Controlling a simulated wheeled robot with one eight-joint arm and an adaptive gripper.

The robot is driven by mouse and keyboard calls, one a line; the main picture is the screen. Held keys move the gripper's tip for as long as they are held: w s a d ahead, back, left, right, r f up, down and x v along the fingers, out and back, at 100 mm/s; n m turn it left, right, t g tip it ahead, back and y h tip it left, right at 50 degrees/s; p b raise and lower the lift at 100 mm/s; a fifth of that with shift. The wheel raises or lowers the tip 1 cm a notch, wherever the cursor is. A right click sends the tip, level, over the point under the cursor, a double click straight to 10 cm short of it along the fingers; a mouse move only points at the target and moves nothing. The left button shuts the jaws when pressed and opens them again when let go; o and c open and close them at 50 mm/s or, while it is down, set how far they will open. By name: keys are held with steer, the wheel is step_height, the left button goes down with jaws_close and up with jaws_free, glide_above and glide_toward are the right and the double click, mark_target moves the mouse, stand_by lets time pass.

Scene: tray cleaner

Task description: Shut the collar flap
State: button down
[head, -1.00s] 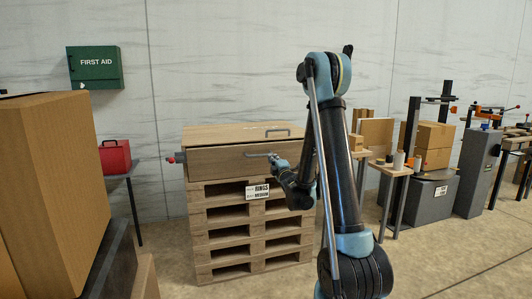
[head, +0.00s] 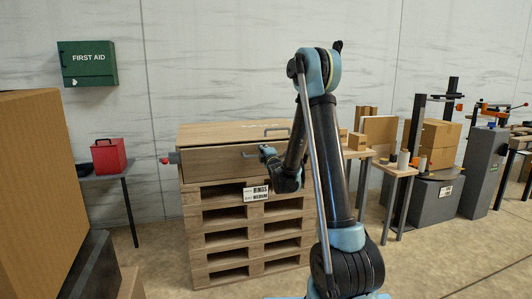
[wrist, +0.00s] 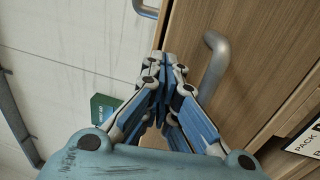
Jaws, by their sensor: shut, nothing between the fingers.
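The wooden collar box sits on stacked pallets. Its front flap (head: 215,164) stands about upright, with a grey bar handle (head: 249,154) near its right part. In the wrist view the flap (wrist: 262,65) fills the right, with its handle (wrist: 216,62) close by. A narrow dark line shows between the flap and the lid (head: 215,132); I cannot tell if the flap is fully flush. My gripper (head: 266,151) is at the flap's right part, by the handle. In the wrist view my gripper (wrist: 163,72) is shut and empty, left of the handle; contact with the flap is unclear.
A lid handle (head: 277,127) shows on top. A label (head: 256,194) hangs below the flap. A red latch knob (head: 165,160) juts out at the box's left. A large carton (head: 35,190) stands at the left; a small wooden table (head: 393,168) stands to the right.

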steer(key=shift+w, duration=0.25)
steer(key=shift+d, duration=0.15)
steer(key=shift+d, duration=0.1)
steer(key=shift+x, duration=1)
steer(key=shift+d+r, duration=0.1)
